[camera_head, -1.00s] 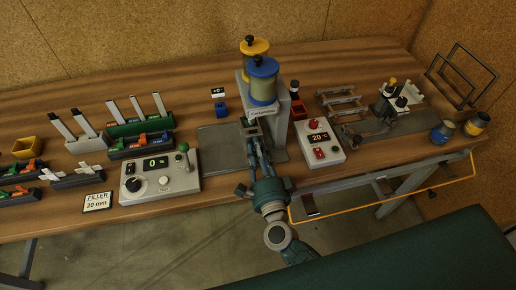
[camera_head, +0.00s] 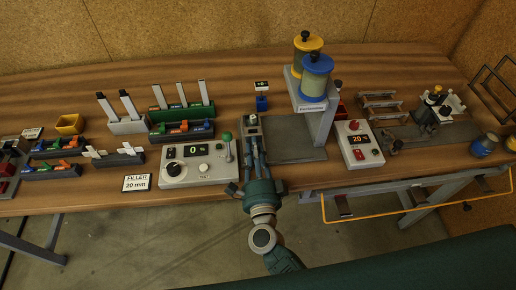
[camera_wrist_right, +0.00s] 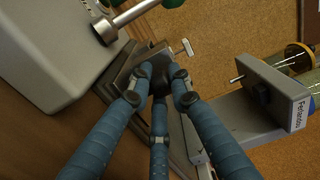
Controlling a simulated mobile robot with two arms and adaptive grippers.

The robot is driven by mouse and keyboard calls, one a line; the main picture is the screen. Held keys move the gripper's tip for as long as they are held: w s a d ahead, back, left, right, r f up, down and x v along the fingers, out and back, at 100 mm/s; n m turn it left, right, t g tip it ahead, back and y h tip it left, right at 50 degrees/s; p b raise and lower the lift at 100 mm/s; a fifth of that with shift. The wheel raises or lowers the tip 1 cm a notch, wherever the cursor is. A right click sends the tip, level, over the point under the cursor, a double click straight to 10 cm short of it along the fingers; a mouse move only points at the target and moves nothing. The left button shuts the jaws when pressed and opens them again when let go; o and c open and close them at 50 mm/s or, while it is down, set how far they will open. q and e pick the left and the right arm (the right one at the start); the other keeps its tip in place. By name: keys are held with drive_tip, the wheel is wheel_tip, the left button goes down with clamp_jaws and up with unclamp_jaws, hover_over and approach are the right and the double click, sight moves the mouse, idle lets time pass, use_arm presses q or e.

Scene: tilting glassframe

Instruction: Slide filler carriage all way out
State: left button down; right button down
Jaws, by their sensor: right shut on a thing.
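The filler machine (camera_head: 323,122) stands on the table with a yellow cylinder (camera_head: 308,44) and a blue cylinder (camera_head: 316,82) on top. Its grey base plate (camera_head: 297,150) extends to the left of the upright. My right gripper (camera_head: 254,140) is shut on the small grey carriage (camera_head: 251,122), near the left end of the plate and clear of the cylinders. In the right wrist view my fingers (camera_wrist_right: 160,76) close on the carriage block and partly hide it. The machine's labelled head (camera_wrist_right: 285,98) is to the right, apart from the carriage. My left gripper is not in view.
A control box with a green-knobbed lever (camera_head: 227,138) stands close left of my right gripper. A blue block (camera_head: 262,103) is behind the carriage. An orange-edged rail (camera_head: 420,208) runs along the table front.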

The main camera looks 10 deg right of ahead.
drive_tip(key=shift+a, duration=0.2)
drive_tip(key=c, duration=1.7)
unclamp_jaws()
drive_tip(key=shift+o, duration=0.6)
drive_tip(key=shift+a, duration=0.1)
drive_tip(key=shift+s, duration=0.3)
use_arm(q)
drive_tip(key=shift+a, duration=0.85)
use_arm(e)
drive_tip(key=s, duration=1.1)
drive_tip(key=shift+s+a, duration=0.25)
drive_tip(key=shift+f, duration=0.1)
